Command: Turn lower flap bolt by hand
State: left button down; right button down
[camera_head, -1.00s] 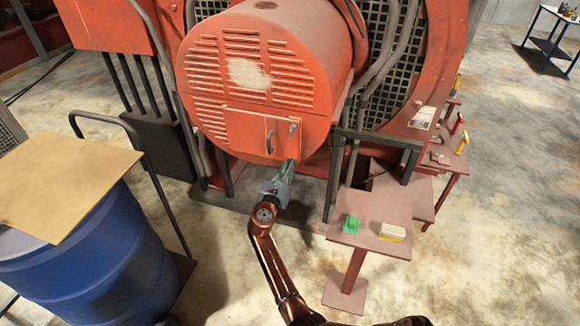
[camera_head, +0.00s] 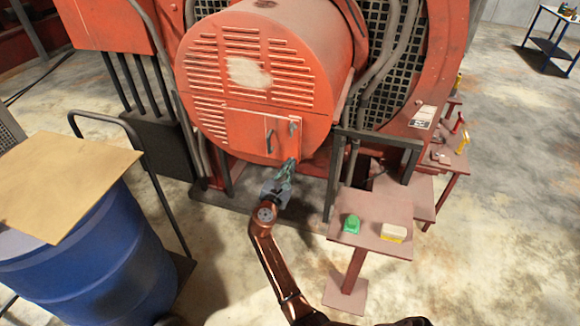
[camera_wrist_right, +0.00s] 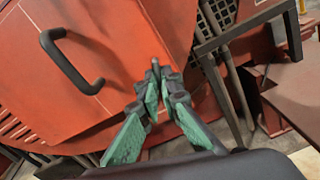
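The red flap (camera_head: 258,135) is on the lower front of the round red housing. It has a dark handle (camera_head: 269,141), which also shows in the wrist view (camera_wrist_right: 72,62). An upper bolt (camera_head: 293,128) shows near the flap's right edge. My right gripper (camera_head: 291,163) is at the flap's lower right corner. In the wrist view, its green-sided fingers (camera_wrist_right: 160,82) converge around the lower flap bolt (camera_wrist_right: 155,65), a small grey peg whose end shows between the tips. They appear closed on it; the contact is partly hidden. My left gripper is not in view.
A small red stand (camera_head: 370,225) with a green item (camera_head: 351,224) and a yellow-white block (camera_head: 394,232) is right of my right arm. A blue barrel (camera_head: 90,265) under a brown board (camera_head: 60,185) stands left. Dark frame posts (camera_head: 333,180) rise close right of the gripper.

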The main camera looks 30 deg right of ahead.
pick_arm(q)
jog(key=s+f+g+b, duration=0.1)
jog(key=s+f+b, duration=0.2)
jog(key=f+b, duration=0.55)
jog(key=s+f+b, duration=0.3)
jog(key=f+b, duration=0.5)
jog(key=b, duration=0.1)
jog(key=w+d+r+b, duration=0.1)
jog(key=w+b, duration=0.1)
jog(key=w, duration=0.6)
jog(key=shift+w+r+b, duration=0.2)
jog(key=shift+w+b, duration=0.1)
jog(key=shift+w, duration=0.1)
pick_arm(e)
jog(key=shift+a+f+m, duration=0.1)
jog(key=shift+f+m, duration=0.15)
jog(key=shift+m, duration=5.3)
jog(key=shift+d+f+m, duration=0.1)
jog(key=shift+f+m, duration=0.15)
jog(key=shift+m, duration=5.25)
jog(key=shift+a+f+m, duration=0.1)
jog(key=shift+f+m, duration=0.15)
jog(key=shift+m, duration=5.3)
